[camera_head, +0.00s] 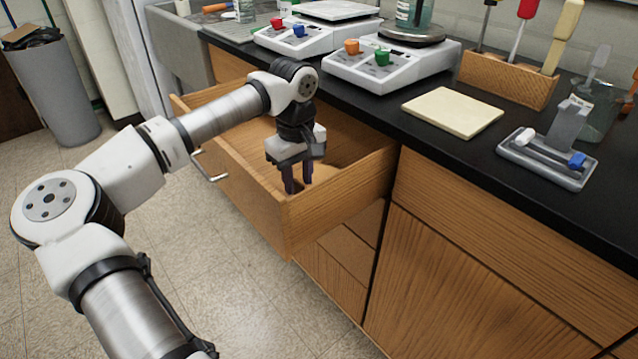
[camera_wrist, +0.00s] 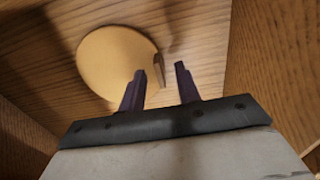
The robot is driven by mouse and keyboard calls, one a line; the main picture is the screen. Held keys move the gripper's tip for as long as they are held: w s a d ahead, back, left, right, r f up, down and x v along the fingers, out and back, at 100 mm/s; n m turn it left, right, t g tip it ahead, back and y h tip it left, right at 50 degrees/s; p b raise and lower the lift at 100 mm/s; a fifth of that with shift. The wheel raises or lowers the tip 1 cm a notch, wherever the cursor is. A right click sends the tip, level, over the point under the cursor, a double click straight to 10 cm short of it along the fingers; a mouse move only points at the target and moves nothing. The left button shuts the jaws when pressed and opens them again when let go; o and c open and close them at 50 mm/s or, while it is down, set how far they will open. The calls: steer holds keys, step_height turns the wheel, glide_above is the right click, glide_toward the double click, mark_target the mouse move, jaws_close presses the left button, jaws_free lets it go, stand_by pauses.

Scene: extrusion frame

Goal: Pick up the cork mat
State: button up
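The cork mat is most likely the round, flat tan disc (camera_wrist: 112,62) on the wooden drawer floor in the wrist view. Its lower right edge lies close to my gripper's left finger in the picture. My gripper (camera_head: 297,184) reaches down into the open drawer (camera_head: 340,202), and it also shows in the wrist view (camera_wrist: 170,76). Its two dark fingers are apart with nothing between them that I can make out.
Drawer walls stand close around my gripper. The black counter (camera_head: 440,150) above holds hotplates (camera_head: 385,68), a cream square pad (camera_head: 452,111), a wooden tool rack (camera_head: 505,82) and a small grey device (camera_head: 548,160). A grey bin (camera_head: 55,90) stands on the floor at left.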

steer(key=shift+f, duration=0.2)
steer(key=shift+c, duration=0.3)
jaws_close()
steer(key=shift+r, duration=0.1)
